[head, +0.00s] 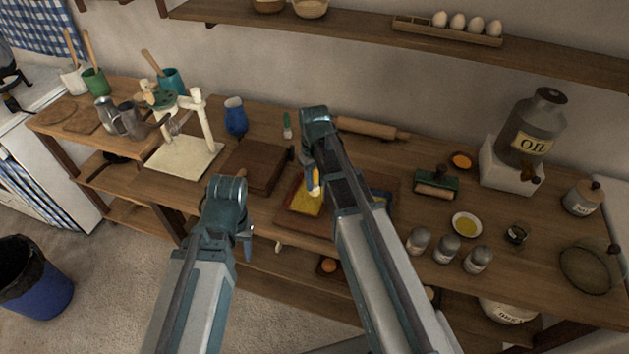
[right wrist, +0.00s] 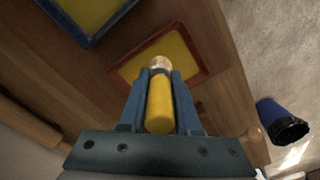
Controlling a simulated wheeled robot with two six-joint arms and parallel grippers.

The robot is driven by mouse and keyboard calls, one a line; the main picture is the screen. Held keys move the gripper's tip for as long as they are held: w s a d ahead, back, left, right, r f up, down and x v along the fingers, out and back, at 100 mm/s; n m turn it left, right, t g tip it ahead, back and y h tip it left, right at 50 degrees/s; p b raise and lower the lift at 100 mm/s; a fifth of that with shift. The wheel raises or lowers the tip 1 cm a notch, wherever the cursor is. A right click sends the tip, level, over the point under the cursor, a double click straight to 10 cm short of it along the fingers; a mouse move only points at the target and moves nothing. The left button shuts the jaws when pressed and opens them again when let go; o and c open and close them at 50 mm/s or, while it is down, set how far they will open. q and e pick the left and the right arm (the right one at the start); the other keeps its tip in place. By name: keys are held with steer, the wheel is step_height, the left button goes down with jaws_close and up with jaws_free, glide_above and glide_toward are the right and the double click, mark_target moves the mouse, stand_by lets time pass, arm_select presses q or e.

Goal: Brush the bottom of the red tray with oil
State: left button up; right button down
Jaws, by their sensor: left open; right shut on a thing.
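The red tray (head: 304,203) lies on the worktop in the middle of the head view, partly hidden by my right arm; its bottom looks yellow. It also shows in the right wrist view (right wrist: 178,47). My right gripper (head: 314,184) is shut on a brush with a yellow handle (right wrist: 160,104), whose pale bristle end points toward the tray. I cannot tell whether the bristles touch it. A small white dish of yellow oil (head: 467,226) stands to the right. My left gripper (head: 246,243) is open and empty, in front of the worktop's edge.
A blue tray (right wrist: 124,21) lies beside the red one, mostly behind my right arm in the head view. A dark board (head: 254,168) lies left. A rolling pin (head: 370,129) lies behind.

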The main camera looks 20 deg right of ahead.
mark_target(314, 170)
arm_select(q)
steer(key=shift+r+p, duration=0.35)
steer(key=shift+r, duration=0.4)
arm_select(e)
steer(key=shift+r, duration=0.7)
step_height(314, 170, up, 3)
steer(key=p, duration=0.3)
steer(key=shift+r, duration=0.1)
arm_select(q)
step_height(314, 170, up, 3)
steer(key=shift+f, duration=0.1)
